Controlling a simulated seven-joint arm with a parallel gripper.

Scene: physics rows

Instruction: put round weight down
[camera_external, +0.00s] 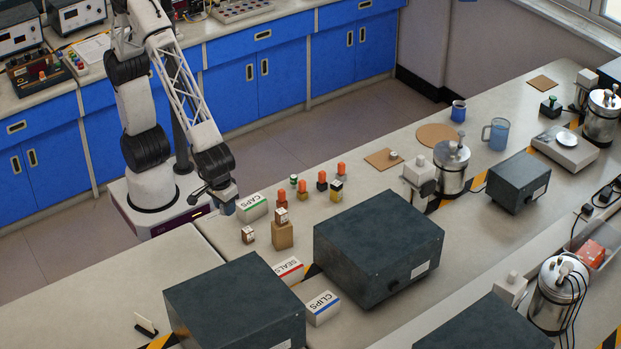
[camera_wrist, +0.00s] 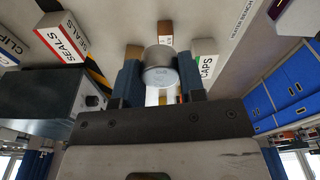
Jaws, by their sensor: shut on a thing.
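The round weight (camera_wrist: 160,66) is a short grey metal cylinder, seen in the wrist view between two blue fingers. My gripper (camera_wrist: 160,82) is shut on it. In the external view my gripper (camera_external: 225,204) hangs near the bench's far edge, just left of the CAPS box (camera_external: 253,208). The weight cannot be clearly made out there. In the wrist view the CAPS box (camera_wrist: 204,64) is just right of the fingers, and the weight looks held above the bench; its exact height cannot be told.
A wooden block (camera_external: 282,236) bears a small cube, with another small cube (camera_external: 248,234) beside it. Several orange-topped pieces (camera_external: 322,180) stand behind. SEALS (camera_external: 289,270) and CLIPS (camera_external: 322,307) boxes adjoin large dark boxes (camera_external: 378,246). Bare bench (camera_external: 218,232) lies left of the small cube.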

